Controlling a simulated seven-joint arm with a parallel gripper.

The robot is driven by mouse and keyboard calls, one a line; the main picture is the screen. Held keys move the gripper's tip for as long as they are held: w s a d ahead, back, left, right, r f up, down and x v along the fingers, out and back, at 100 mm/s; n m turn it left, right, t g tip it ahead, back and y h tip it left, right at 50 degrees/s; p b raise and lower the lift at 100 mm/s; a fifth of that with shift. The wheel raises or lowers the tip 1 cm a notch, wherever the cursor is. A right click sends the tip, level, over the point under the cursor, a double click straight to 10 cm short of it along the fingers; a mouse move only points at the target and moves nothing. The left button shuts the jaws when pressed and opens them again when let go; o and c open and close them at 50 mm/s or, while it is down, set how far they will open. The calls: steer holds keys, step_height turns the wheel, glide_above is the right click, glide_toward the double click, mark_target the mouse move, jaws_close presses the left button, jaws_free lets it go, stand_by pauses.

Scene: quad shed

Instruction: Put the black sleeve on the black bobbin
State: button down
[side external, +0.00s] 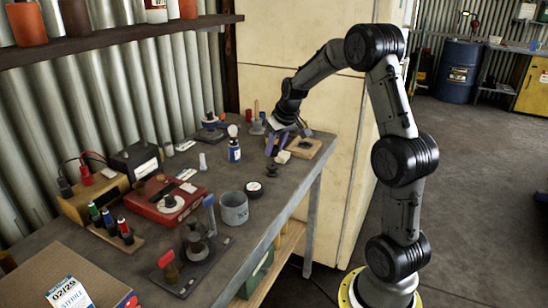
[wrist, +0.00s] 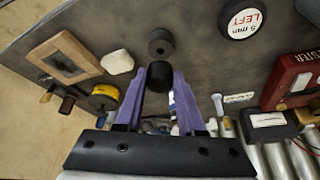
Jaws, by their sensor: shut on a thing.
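In the wrist view, my gripper (wrist: 160,82) has two purple fingers closed on a black cylinder (wrist: 159,72), which looks like the black sleeve. A dark round piece with a small centre mark (wrist: 161,42), probably the black bobbin, stands on the bench just beyond the fingertips. It appears apart from the held piece. In the side view, my gripper (side external: 277,145) is over the far right part of the bench, and the dark bobbin (side external: 271,171) stands in front of it. The held piece is hard to make out there.
A white lump (side external: 283,157) and a wooden frame (side external: 305,147) lie beside my gripper. A round tin marked LEFT (side external: 254,188), a grey cup (side external: 235,208) and a blue-white bottle (side external: 234,151) stand nearby. A red device (side external: 166,196) is further left. A yellow-black roll (wrist: 103,97) shows in the wrist view.

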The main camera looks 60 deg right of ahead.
mark_target(275, 156)
steer(key=shift+s+x, duration=0.2)
steer(key=shift+x, duration=0.75)
steer(key=shift+s+x, duration=0.2)
steer(key=shift+x, duration=0.75)
steer(key=shift+a+f, duration=0.1)
steer(key=shift+f, duration=0.15)
steer(key=c, duration=0.5)
jaws_free()
steer(key=shift+f, duration=0.1)
